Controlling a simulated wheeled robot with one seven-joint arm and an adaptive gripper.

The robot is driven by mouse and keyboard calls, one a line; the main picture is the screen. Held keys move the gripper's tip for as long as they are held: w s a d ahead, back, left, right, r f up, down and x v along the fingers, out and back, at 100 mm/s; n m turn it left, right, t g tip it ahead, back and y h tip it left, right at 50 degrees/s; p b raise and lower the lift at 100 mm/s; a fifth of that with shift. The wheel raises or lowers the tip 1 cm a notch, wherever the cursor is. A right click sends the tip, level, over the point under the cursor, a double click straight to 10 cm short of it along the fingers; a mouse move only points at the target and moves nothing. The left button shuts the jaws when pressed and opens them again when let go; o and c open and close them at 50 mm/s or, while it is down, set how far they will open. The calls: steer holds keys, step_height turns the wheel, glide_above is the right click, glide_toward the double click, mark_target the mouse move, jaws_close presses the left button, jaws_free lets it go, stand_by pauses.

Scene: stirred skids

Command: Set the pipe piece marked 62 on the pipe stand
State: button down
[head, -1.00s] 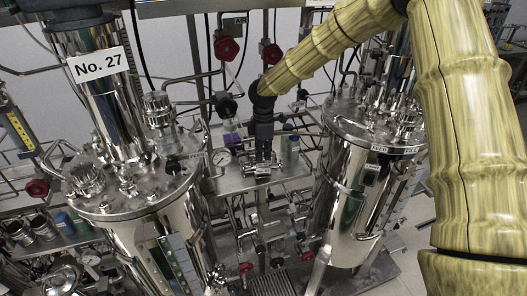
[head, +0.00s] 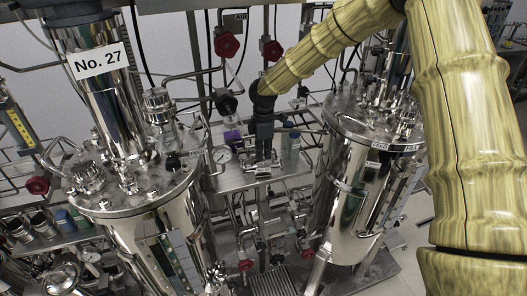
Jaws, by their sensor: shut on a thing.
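My gripper (head: 263,156) points straight down over the metal shelf between the two steel vessels. It is shut on a small shiny metal piece with a pale label (head: 263,169), just below the fingers. The label is too small to read, so I cannot confirm the mark 62. I cannot tell whether the piece touches the shelf or hangs just above it. I cannot make out the pipe stand for certain. More open metal pipe pieces (head: 41,224) stand on a lower shelf at the far left.
A purple-topped container (head: 232,135), a round gauge (head: 221,155) and a green-topped bottle (head: 294,141) stand close around my gripper. The vessel marked No. 27 (head: 150,232) is on the left and another vessel (head: 345,190) on the right. Red-handled valves (head: 227,46) hang behind.

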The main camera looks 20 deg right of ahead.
steer(key=shift+f, duration=0.35)
steer(key=c, duration=1.5)
jaws_free()
